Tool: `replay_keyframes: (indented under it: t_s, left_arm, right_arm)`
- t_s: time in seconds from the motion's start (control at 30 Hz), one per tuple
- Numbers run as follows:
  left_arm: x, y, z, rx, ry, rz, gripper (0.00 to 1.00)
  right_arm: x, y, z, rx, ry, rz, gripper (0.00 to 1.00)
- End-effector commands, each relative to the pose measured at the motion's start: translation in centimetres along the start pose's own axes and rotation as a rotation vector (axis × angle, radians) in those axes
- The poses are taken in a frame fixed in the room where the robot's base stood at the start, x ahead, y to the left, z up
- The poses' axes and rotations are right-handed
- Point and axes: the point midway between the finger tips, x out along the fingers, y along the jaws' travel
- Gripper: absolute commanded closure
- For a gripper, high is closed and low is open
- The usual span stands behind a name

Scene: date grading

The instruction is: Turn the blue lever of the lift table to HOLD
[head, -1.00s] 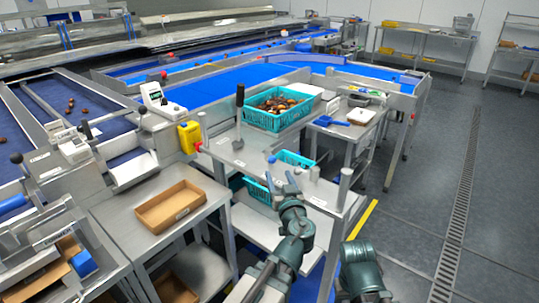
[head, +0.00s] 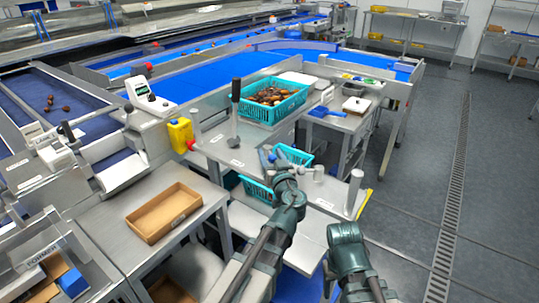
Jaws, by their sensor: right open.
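The lift table (head: 215,150) has a steel top with small white labels too small to read. The blue lever (head: 271,156) is a small blue shape near its middle, partly hidden by my left gripper (head: 272,158). The left gripper reaches in from below, its fingertips at the lever. I cannot tell whether the fingers are closed on it or merely beside it. The lever's setting cannot be read. My right arm shows at the lower middle, but its fingers are not visible.
A turquoise crate (head: 249,110) of dates stands behind the lever, beside a black-handled upright (head: 236,92). A smaller turquoise crate (head: 300,156) is just right of my left gripper. Steel posts (head: 354,190) stand at the right. A cardboard tray (head: 145,222) lies at left. Floor at right is clear.

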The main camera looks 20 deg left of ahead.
Motion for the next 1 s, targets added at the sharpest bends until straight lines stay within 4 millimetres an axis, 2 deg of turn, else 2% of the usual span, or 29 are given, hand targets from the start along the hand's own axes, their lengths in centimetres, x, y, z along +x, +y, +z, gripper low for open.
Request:
replay_keyframes:
  t_s: [0.03, 0.3, 0.67, 1.0]
  left_arm:
    - [0.0, 0.0, 0.0, 0.0, 0.0, 0.0, 0.52]
    - [0.0, 0.0, 0.0, 0.0, 0.0, 0.0, 1.0]
    - [-0.1, -0.2, 0.0, 0.0, 0.003, 0.027, 1.0]
    - [-0.1, -1.3, 0.1, 0.0, 0.027, 0.243, 1.0]
  right_arm:
    - [0.0, 0.0, 0.0, 0.0, 0.0, 0.0, 0.41]
    - [0.0, 0.0, 0.0, 0.0, 0.0, 0.0, 0.41]
    - [0.0, 0.0, 0.0, 0.0, 0.0, 0.0, 0.41]
    - [0.0, 0.0, 0.0, 0.0, 0.0, 0.0, 0.41]
